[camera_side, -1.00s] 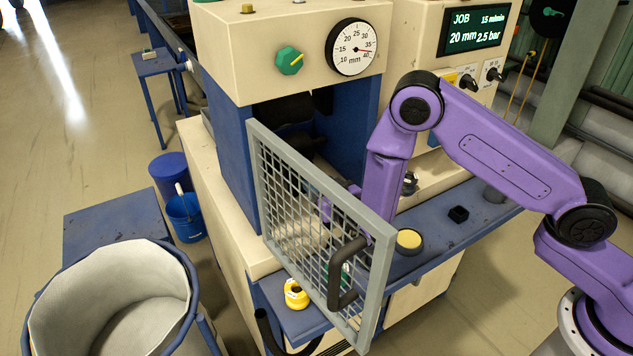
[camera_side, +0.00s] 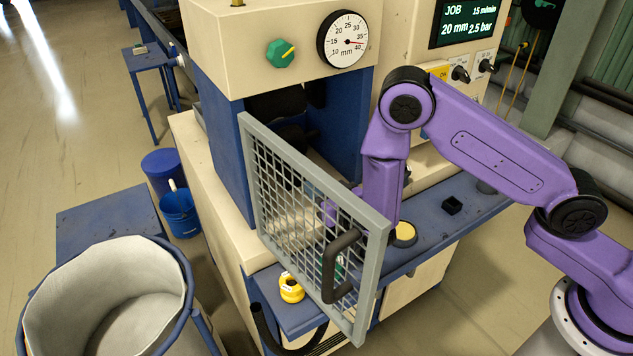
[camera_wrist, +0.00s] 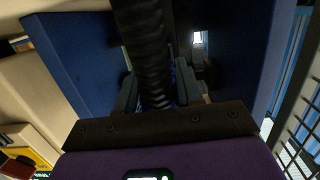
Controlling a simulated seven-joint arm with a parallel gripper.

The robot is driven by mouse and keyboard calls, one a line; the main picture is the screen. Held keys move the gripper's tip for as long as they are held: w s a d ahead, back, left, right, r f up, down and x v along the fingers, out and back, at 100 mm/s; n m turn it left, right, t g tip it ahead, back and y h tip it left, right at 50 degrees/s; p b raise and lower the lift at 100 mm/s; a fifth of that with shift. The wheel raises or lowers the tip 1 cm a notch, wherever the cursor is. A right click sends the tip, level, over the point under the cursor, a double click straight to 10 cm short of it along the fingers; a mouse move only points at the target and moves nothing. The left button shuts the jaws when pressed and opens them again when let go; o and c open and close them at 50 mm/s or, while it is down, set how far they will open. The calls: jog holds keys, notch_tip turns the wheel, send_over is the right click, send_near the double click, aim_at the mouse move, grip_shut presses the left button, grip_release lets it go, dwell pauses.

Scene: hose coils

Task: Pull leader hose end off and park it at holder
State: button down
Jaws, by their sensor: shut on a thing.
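A black ribbed hose (camera_wrist: 150,50) runs down between my gripper's fingers in the wrist view. I take it as the leader hose; its end is hidden. My gripper (camera_wrist: 156,90) is shut on it, with one grey finger on each side. In the side view my gripper and the held hose are largely hidden behind the mesh guard (camera_side: 300,215), at the opening of the blue machine frame (camera_side: 228,150). I cannot make out the holder with certainty in either view.
The mesh guard with its dark handle (camera_side: 338,268) stands close before my wrist. A yellow roll (camera_side: 291,288) and a yellow-topped button (camera_side: 404,234) are on the blue ledge. A lined bin (camera_side: 180,300) stands at the lower left. A small black block (camera_side: 452,205) lies on the ledge.

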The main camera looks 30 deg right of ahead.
jog(key=s, duration=0.4)
jog(key=shift+d, duration=0.15)
dwell(0.4)
jog(key=s+d+f+g, duration=0.1)
jog(key=s+d+g, duration=0.2)
jog(key=d+g, duration=0.3)
jog(key=s+d+f+g, duration=0.1)
jog(key=d+g, duration=0.5)
jog(key=d, duration=1)
jog(key=s+d+f+g, duration=0.1)
jog(key=s+d+g, duration=0.3)
jog(key=d, duration=0.7)
jog(key=shift+s+d+g, duration=0.35)
jog(key=shift+g, duration=0.55)
dwell(3.0)
